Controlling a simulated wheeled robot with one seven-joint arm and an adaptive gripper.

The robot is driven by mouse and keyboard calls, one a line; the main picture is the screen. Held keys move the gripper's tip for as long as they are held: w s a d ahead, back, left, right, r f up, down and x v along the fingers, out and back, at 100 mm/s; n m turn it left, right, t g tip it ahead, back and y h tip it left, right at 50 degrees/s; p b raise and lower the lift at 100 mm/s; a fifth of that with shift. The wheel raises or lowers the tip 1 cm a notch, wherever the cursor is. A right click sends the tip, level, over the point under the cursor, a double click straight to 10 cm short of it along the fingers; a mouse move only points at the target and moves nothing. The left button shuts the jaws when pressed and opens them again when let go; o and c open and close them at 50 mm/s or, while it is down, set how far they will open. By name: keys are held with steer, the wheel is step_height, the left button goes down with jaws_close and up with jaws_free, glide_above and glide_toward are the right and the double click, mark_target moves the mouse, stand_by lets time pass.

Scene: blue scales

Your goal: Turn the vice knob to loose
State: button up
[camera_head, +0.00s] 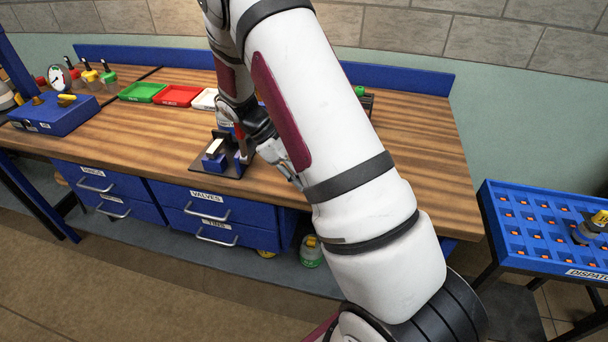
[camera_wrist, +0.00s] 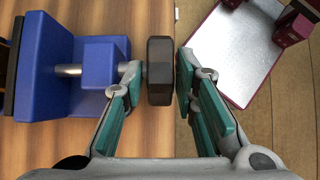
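The blue vice (camera_wrist: 48,68) lies at the left of the wrist view, with a blue jaw block and a metal shaft. The dark, faceted vice knob (camera_wrist: 160,72) is at the shaft's right end. My gripper (camera_wrist: 160,70) has one finger on each side of the knob, drawn in to about its width; the fingertips appear to bear on it. In the head view, the vice (camera_head: 214,160) stands on a dark plate near the bench's front edge. My arm hides most of my gripper and the knob there.
The wooden bench (camera_head: 420,150) holds green (camera_head: 143,92) and red (camera_head: 180,95) trays at the back and a blue gauge box (camera_head: 53,115) at left. A blue dispatch rack (camera_head: 540,225) stands at right. Bare wood lies left of the vice.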

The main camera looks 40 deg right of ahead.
steer(key=shift+w, duration=0.1)
steer(key=v, duration=1.2)
